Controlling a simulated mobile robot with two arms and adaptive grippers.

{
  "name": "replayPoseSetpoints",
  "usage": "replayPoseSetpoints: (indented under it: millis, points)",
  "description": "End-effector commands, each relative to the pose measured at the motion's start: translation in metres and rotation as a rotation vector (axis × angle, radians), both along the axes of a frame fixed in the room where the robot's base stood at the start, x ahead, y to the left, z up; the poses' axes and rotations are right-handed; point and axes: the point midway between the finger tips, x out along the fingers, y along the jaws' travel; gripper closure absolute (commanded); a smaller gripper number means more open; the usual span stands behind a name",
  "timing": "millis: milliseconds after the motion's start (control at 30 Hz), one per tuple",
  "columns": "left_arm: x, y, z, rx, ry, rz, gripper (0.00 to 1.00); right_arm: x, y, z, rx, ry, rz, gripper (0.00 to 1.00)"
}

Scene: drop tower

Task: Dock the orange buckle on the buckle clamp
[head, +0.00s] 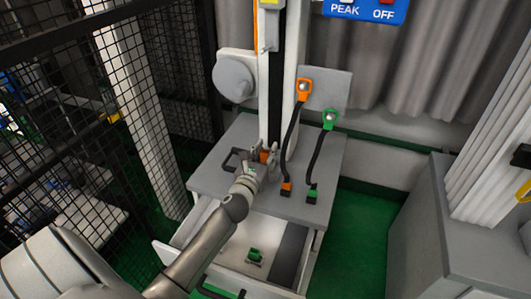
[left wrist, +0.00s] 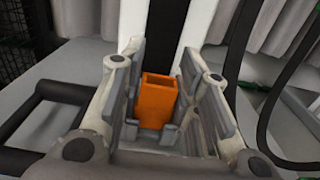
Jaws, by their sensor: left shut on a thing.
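The orange buckle (left wrist: 155,103), a small open-topped block, stands upright between the fingers of my left gripper in the left wrist view. In the head view the orange buckle (head: 264,156) shows as a small patch at the foot of the tower column. My left gripper (head: 262,152) is shut on it, just in front of the column. I cannot make out the buckle clamp for certain; the fingers hide the buckle's lower part and what is under it. My right gripper is not in view.
A black handle (head: 234,159) stands left of the gripper. Two cables run on the right, from orange (head: 304,88) and green (head: 329,118) tongues to the tabletop (head: 310,207). A green buckle (head: 255,255) sits in the open drawer (head: 228,250). A mesh fence (head: 180,85) stands at left.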

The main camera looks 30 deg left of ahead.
Motion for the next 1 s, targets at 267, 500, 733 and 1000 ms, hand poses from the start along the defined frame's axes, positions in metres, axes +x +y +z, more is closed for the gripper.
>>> replayPoseSetpoints:
  millis: [267,500,733,1000]
  points:
    - [0.000,0.000,-0.003,0.000,0.000,0.000,0.61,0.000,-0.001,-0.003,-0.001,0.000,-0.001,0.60]
    - [0.000,0.000,-0.003,0.000,0.000,0.000,0.48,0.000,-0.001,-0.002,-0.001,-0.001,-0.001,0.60]
    - [0.000,0.000,0.001,0.000,0.000,0.000,0.48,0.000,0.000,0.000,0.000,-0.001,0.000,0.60]
    - [-0.034,-0.009,0.001,-0.002,0.003,-0.001,0.48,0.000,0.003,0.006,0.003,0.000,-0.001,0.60]
